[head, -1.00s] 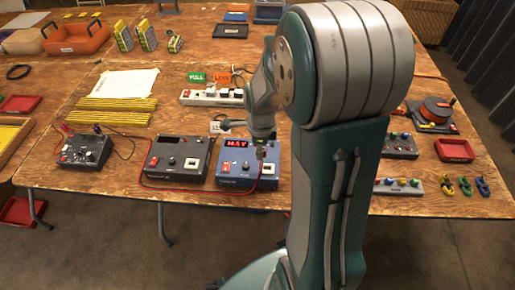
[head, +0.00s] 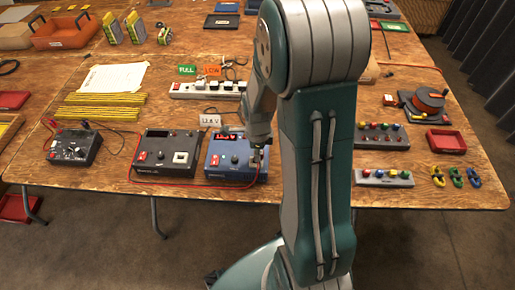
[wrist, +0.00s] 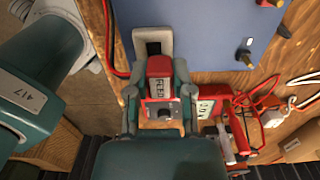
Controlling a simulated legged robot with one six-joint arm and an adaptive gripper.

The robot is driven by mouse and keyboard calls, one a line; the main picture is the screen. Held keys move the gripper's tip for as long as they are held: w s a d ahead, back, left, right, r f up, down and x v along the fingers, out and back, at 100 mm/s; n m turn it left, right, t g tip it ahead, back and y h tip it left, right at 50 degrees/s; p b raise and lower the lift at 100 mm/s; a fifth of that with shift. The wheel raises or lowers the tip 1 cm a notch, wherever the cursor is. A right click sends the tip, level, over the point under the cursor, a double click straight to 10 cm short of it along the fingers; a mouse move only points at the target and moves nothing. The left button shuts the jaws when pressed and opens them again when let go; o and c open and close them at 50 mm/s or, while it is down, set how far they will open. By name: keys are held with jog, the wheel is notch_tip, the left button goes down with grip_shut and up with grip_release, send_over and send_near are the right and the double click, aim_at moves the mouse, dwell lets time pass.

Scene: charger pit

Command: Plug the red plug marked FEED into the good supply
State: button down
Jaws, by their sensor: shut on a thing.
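The red plug (wrist: 160,78) marked FEED is held between the two fingers of my gripper (wrist: 158,92) in the wrist view. A pale socket frame with a dark opening (wrist: 153,46) lies just beyond the plug. I cannot tell whether the plug's front end is inside it. In the head view my gripper (head: 257,160) is at the right front of the blue supply (head: 222,160), which has a lit red display, partly covered by my arm. The black supply (head: 160,160) stands to its left, its display dark, with a red switch and a pale square socket.
A red lead runs along the table front between the supplies. A small black meter box (head: 73,150) stands at the left. A power strip (head: 205,90) lies behind. My arm hides part of the table's middle; button boxes (head: 384,178) stand to the right.

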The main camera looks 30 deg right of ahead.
jog(key=shift+a, duration=0.85)
jog(key=shift+d, duration=0.85)
jog(key=shift+a, duration=0.4)
jog(key=shift+a, duration=0.15)
jog(key=shift+f, duration=0.6)
dwell(1.3)
jog(key=shift+c, duration=2.1)
grip_release()
jog(key=o, duration=0.3)
